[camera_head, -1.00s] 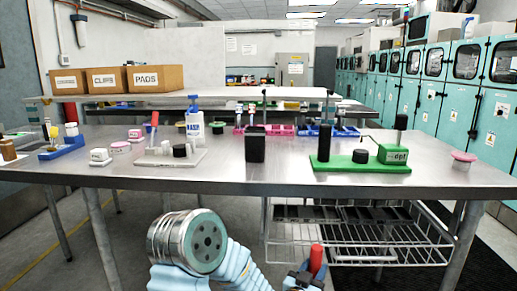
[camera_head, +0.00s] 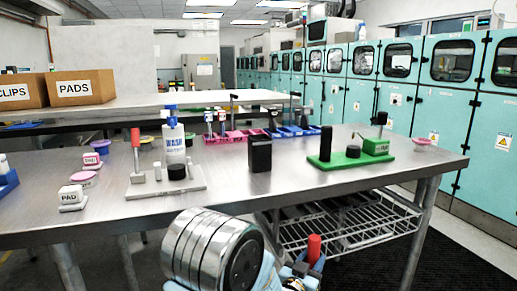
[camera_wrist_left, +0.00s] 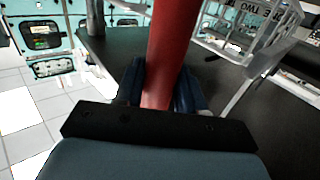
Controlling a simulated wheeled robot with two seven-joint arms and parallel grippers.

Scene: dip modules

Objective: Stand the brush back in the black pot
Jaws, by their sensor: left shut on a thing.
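My left gripper (camera_head: 303,270) is low in front of the table's front edge, shut on a red handle (camera_head: 314,247), which I take to be the brush's. In the left wrist view the red handle (camera_wrist_left: 172,50) rises between the blue fingers (camera_wrist_left: 158,88); its far end is out of that view, so I cannot see bristles. A black pot (camera_head: 260,156), squarish and dark, stands upright on the steel table, right of the white bottle; its inside cannot be made out. My right gripper is not in view.
On the steel table (camera_head: 225,198), a pale plate (camera_head: 190,188) with a red-handled tool (camera_head: 135,143) is left of the pot. A green base (camera_head: 340,161) with a black cylinder (camera_head: 326,143) is right. A wire rack (camera_head: 345,225) hangs below.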

